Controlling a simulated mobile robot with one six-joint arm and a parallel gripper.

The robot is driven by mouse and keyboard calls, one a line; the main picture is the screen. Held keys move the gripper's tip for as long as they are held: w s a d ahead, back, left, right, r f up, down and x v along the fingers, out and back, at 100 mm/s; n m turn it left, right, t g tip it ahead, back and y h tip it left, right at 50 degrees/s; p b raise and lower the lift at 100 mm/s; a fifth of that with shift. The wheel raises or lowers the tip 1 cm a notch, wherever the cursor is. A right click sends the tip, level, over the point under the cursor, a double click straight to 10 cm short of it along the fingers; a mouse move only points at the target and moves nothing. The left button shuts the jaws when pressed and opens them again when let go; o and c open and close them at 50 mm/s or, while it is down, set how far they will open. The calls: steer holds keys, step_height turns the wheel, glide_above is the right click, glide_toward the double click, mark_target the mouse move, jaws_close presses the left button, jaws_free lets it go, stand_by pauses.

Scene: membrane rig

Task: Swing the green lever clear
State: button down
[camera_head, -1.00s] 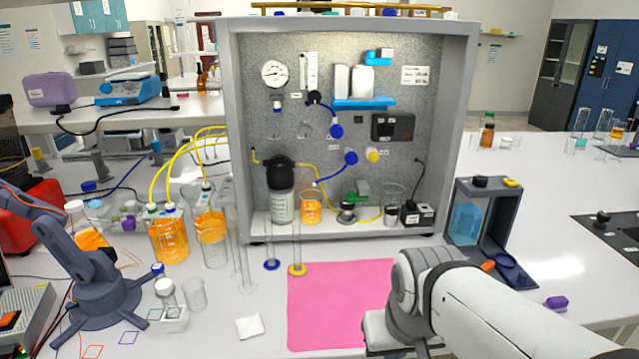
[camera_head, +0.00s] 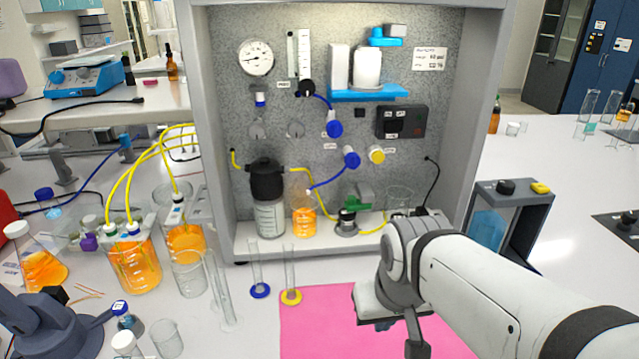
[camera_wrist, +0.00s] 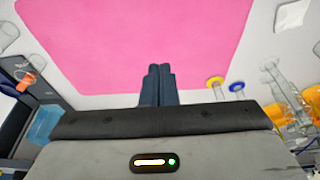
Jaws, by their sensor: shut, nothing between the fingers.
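The green lever (camera_head: 362,196) is in the head view, low inside the grey rig cabinet (camera_head: 222,150), on a small black and metal valve-like piece (camera_head: 346,222). Its handle stands up to the right of that piece. My gripper (camera_head: 384,325) hangs over the pink mat (camera_head: 310,325), in front of the cabinet and well apart from the lever. The dark fingers (camera_wrist: 160,70) are together and empty in the wrist view, with the mat beyond them. The lever does not show in the wrist view.
Left of the lever stand a beaker of orange liquid (camera_head: 304,222) and a black-capped bottle (camera_head: 268,212). Yellow tubing runs by the lever's base. Two thin cylinders (camera_head: 259,272) (camera_head: 291,275) stand before the cabinet. The mat is otherwise clear.

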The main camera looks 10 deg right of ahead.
steer(key=w+a+f+n+t+y, duration=0.1)
steer(key=w+a+n+t, duration=0.25)
steer(key=w, duration=0.85)
steer(key=n+t+h, duration=0.4)
steer(key=n+t, duration=0.5)
glide_toward(341, 211)
steer(key=a+r, duration=0.1)
steer(key=a, duration=0.1)
steer(key=w+d+h+p, duration=0.1)
steer(key=w, duration=0.1)
steer(key=w+d+n+t+h+p, duration=0.1)
steer(key=w, duration=0.2)
steer(key=w+d+p, duration=0.1)
steer(key=w, duration=0.2)
steer(key=shift+w+d+r+n+t+h, duration=0.15)
steer(key=shift+d+r+n+t+h, duration=0.1)
steer(key=shift+n+h, duration=0.15)
steer(key=shift+w+d+f, duration=0.15)
steer(key=shift+w, duration=0.4)
